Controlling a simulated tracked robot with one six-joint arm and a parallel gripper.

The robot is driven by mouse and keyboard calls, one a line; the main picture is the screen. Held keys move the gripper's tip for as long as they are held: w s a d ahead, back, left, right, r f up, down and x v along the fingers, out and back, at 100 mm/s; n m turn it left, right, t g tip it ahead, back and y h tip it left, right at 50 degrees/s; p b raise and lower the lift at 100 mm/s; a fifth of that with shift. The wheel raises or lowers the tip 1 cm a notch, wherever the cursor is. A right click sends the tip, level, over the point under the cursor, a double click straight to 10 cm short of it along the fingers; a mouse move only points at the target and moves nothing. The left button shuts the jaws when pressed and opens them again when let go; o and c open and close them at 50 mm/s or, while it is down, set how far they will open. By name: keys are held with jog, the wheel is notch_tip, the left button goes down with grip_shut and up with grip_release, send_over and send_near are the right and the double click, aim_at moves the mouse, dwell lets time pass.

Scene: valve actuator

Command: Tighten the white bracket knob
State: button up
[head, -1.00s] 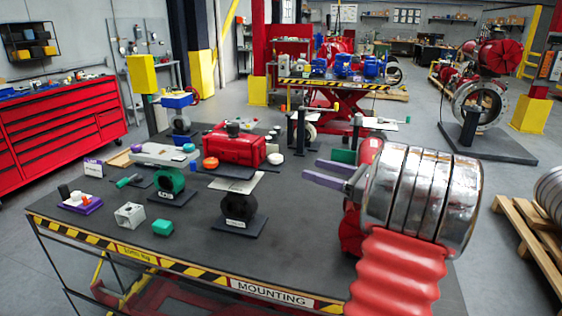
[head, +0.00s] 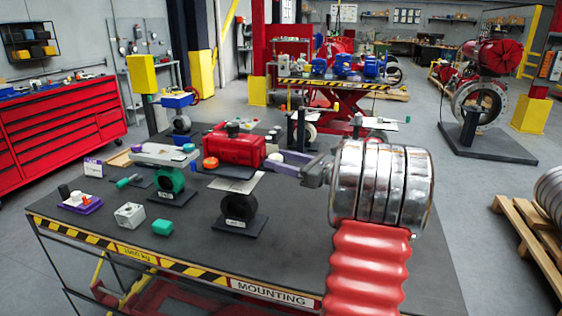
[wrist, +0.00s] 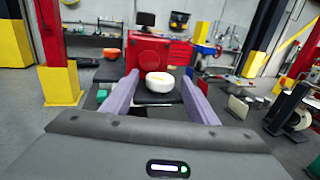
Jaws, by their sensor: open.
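The white knob (wrist: 158,82) is a short round piece with an orange mark on its face, in the middle of the wrist view. In the head view the white knob (head: 274,158) is partly hidden, close to my fingertips, by the right end of the red box. My gripper (head: 276,162) points left over the table with its two purple fingers apart. In the wrist view the fingers of my gripper (wrist: 160,78) lie either side of the knob, with nothing held. Whether the fingertips reach around the knob or stop short of it, I cannot tell.
The red box (head: 234,148) stands just beyond the knob. An orange knob (head: 210,163) lies to its left. A black ring stand (head: 240,208) and a green valve (head: 168,180) stand nearer the front. The table's front right is bare.

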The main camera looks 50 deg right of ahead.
jog(key=c, duration=1.1)
jog(key=shift+o, duration=0.2)
jog(key=shift+a+m+h, duration=0.1)
jog(key=shift+m+h, duration=0.2)
jog(key=shift+h, duration=0.2)
jog(key=shift+m+h, duration=0.4)
jog(key=shift+h, duration=0.2)
